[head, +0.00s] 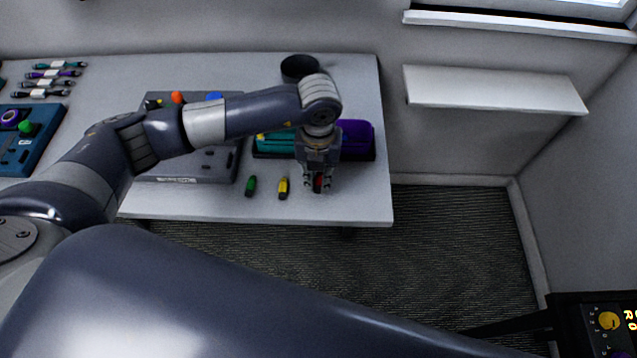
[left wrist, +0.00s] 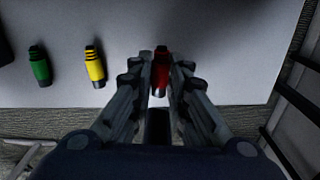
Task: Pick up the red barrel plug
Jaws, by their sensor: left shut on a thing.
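The red barrel plug (head: 318,183) is near the front right of the table, between the fingers of my left gripper (head: 318,184). My right gripper is not in view.
A yellow plug (head: 283,188) and a green plug (head: 251,186) lie to the left on the table (head: 355,205). Behind are a purple bin (head: 357,136), a teal bin (head: 275,144) and a black round cup (head: 299,68). A grey panel (head: 190,165) stands left.

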